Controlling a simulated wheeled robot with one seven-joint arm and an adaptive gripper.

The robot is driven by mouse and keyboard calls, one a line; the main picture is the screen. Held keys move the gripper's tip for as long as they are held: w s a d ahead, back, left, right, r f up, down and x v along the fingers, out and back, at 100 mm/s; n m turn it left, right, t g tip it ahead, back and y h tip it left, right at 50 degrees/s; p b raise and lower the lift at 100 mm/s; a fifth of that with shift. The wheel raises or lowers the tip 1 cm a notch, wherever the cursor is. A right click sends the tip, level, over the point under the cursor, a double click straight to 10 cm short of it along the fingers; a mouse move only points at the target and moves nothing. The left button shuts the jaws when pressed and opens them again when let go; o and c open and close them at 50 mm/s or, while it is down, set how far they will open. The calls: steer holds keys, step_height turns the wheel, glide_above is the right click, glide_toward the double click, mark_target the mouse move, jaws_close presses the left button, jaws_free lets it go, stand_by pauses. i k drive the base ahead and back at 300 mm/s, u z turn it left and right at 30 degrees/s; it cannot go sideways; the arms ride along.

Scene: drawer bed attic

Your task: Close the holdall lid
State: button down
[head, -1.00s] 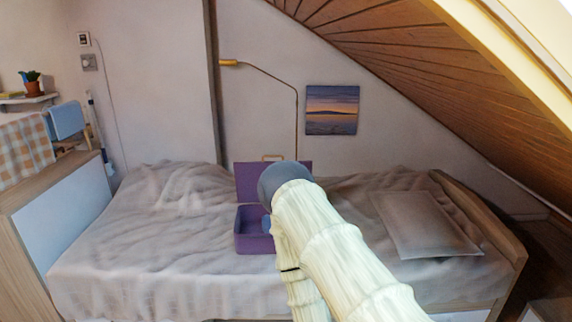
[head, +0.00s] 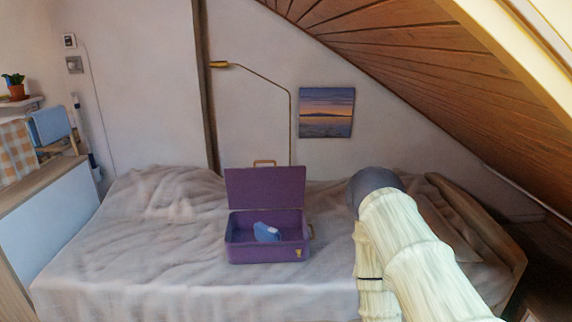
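The purple holdall (head: 268,252) sits on the bed with its lid (head: 265,189) standing open, upright at the back. A tan handle shows on the lid's top edge and a gold latch on the front of the box. A blue item (head: 266,232) with a pale patch lies inside. My arm, in a cream sleeve, reaches up at the right of the holdall, apart from it. My gripper itself does not show; the arm's dark rounded joint hides what is behind it.
The bed (head: 150,270) has a rumpled grey cover, with free room left of the holdall. A brass lamp (head: 290,110) stands behind it. A sloped wooden ceiling (head: 430,80) comes down on the right. A wooden bed end (head: 480,220) stands at the right.

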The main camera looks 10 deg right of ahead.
mark_target(275, 187)
steer(key=z, duration=0.05)
steer(key=i, duration=0.85)
steer(key=u, duration=0.05)
steer(key=k, duration=1)
steer(key=u, duration=1.65)
steer(key=i, duration=1.4)
steer(key=z, duration=0.75)
